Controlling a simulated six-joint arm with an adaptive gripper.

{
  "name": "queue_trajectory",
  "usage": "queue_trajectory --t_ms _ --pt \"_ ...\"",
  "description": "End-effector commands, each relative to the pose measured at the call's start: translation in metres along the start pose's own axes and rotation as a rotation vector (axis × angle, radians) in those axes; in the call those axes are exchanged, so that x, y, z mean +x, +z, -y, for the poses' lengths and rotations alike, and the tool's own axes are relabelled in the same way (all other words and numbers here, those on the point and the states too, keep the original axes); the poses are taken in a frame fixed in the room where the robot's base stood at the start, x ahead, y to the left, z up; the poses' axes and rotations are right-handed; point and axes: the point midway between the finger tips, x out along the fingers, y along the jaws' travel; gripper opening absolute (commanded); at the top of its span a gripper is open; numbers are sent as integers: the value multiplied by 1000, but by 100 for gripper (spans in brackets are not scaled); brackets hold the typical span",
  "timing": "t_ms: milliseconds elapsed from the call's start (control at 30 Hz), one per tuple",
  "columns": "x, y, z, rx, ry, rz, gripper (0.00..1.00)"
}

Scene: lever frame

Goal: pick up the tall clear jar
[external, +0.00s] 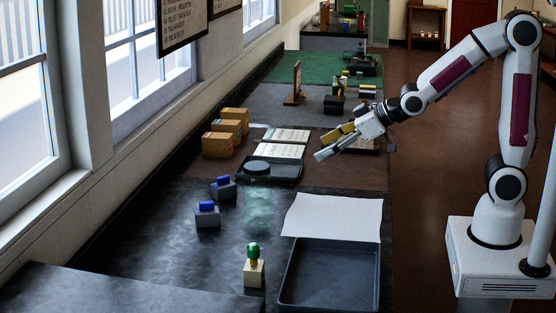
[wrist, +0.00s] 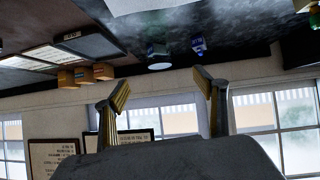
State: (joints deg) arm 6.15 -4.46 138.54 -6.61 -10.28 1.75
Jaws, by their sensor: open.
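The tall clear jar (external: 257,210) stands on the dark bench in the external view, see-through with a faint green tint, its outline hard to make out. In the wrist view, which looks upside down, a pale round shape (wrist: 159,60) between and beyond the fingertips seems to be part of it. My gripper (external: 330,145) is open and empty, up in the air behind and to the right of the jar in the external view. Its two fingers with yellowish pads also show in the wrist view (wrist: 161,80), wide apart.
Two dark blocks with blue tops (external: 207,214) (external: 223,188) stand left of the jar. A green-topped block (external: 254,270) stands in front. A white sheet (external: 333,217) and an empty dark tray (external: 330,275) lie right.

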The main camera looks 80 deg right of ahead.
Motion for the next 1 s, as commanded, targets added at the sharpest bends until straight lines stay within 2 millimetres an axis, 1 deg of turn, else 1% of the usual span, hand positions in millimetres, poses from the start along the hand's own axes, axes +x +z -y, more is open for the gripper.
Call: queue_trajectory --t_ms 33,100,333,500,800,1000 --pt "10 0 -1 0 -1 -12 71" --pt "22 -4 -2 -1 -2 -40 71" --pt "58 -12 -7 1 -10 -134 71" --pt "82 -14 -9 4 -19 -202 71" --pt "119 -11 -12 16 -40 -323 71" --pt "136 -5 -15 29 -53 -395 71"
